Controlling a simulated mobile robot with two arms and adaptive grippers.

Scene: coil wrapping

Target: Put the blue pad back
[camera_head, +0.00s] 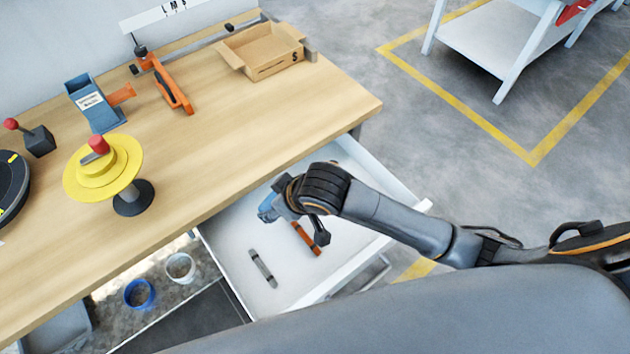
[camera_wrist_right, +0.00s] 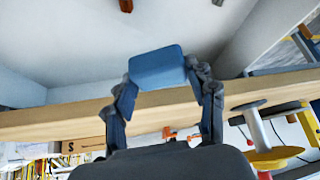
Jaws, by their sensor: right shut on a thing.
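The blue pad (camera_wrist_right: 158,68) is a small rounded block held between the two fingers of my right gripper (camera_wrist_right: 160,82) in the right wrist view. In the head view my right gripper (camera_head: 272,207) is over the open white drawer (camera_head: 232,232), near the table's front edge. A blue patch shows at its tip there, but I cannot tell pad from fingers. The pad appears above the drawer floor; the exact gap is unclear. An orange tool (camera_head: 306,238) and a grey tool (camera_head: 263,268) lie in the drawer. My left gripper is not in view.
The wooden table (camera_head: 290,120) borders the drawer. On it stand a yellow spool (camera_head: 120,165), a blue dispenser (camera_head: 95,104), an orange tool (camera_head: 172,85) and a cardboard box (camera_head: 262,52). A blue roll (camera_head: 139,294) and white roll (camera_head: 180,267) sit below the table. Much of the drawer floor is clear.

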